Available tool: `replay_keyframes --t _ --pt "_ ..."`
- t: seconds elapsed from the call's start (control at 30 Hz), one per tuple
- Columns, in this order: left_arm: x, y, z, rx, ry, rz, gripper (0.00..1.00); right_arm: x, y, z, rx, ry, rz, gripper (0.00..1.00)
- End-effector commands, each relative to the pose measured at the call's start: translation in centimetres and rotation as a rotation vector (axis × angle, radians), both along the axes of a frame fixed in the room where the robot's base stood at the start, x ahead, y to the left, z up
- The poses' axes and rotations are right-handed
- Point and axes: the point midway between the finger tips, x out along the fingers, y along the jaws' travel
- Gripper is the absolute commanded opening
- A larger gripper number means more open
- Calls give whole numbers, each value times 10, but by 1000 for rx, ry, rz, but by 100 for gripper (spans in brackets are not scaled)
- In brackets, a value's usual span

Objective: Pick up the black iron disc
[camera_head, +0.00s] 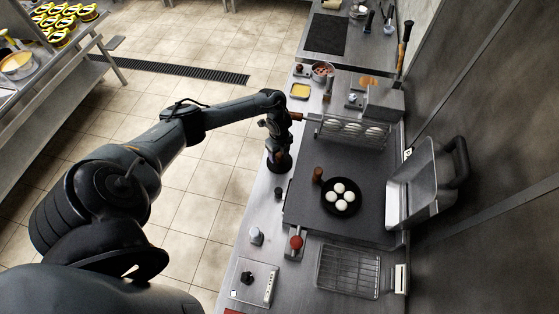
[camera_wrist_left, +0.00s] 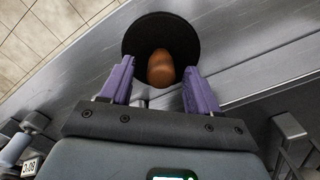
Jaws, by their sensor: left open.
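The black iron disc (camera_wrist_left: 140,32) lies flat near the counter's edge in the left wrist view, with a brown rounded knob (camera_wrist_left: 161,68) at its middle. It also shows in the head view (camera_head: 279,164), partly hidden under my left gripper (camera_head: 277,142). In the left wrist view my left gripper (camera_wrist_left: 158,72) is open, with one purple finger on each side of the knob. Gaps show between the fingers and the knob. I cannot tell how far the fingertips are above the disc. My right gripper is not in view.
A dark griddle (camera_head: 300,210) to the right holds a black round pan (camera_head: 341,211) with several white balls and an upright brown handle (camera_head: 318,175). A wire rack (camera_head: 347,270) is nearer. A yellow-filled tray (camera_head: 300,91) and a bowl (camera_head: 322,71) stand farther back.

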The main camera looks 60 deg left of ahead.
Motion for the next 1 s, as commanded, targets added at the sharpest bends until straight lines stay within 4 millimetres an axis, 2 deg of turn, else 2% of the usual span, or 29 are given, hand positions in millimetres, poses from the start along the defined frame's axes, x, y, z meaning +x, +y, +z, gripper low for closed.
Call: replay_keyframes --t 0.2,0.53,0.93,1.0 --pt "1 0 -25 0 -1 2 61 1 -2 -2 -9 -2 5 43" --pt "1 0 -30 0 -2 -1 61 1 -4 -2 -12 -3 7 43" --pt "1 0 -30 1 -2 0 0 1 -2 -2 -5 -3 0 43" --pt "1 0 -30 1 -2 0 0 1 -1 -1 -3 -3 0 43"
